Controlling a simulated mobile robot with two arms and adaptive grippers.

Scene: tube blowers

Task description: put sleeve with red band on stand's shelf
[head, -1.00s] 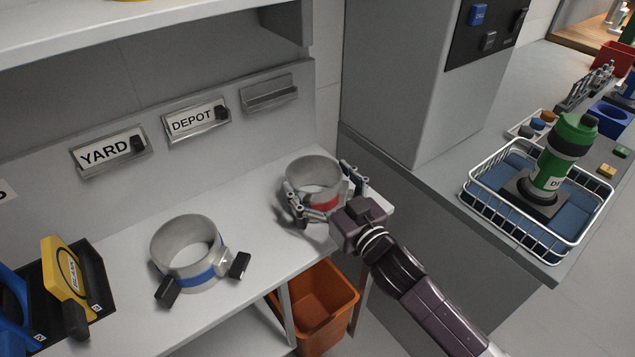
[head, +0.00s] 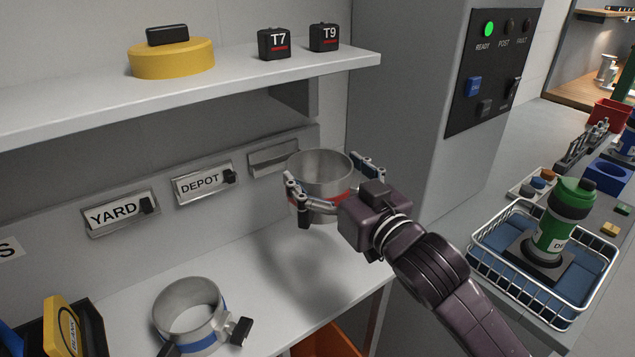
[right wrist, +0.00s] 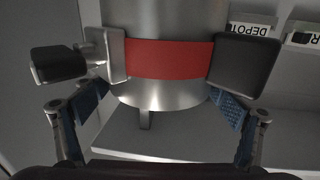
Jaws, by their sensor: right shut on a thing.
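The metal sleeve with the red band (head: 322,169) is held up in the air above the worktop, its open end upward. My right gripper (head: 327,178) is shut on it, one finger on each side. The red band (right wrist: 168,59) also shows in the right wrist view, between two dark grip blocks. The stand's upper shelf (head: 110,92) runs across the upper left, with its right end just above and behind the sleeve. The bare worktop (head: 290,265) lies below the sleeve. My left gripper is not in view.
On the upper shelf are a yellow disc (head: 172,60) and small dark blocks T7 (head: 274,44) and T9 (head: 324,37). A blue-banded sleeve (head: 188,306) stands on the worktop. A grey cabinet (head: 405,90) rises at right. A wire basket (head: 500,285) holds a green bottle.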

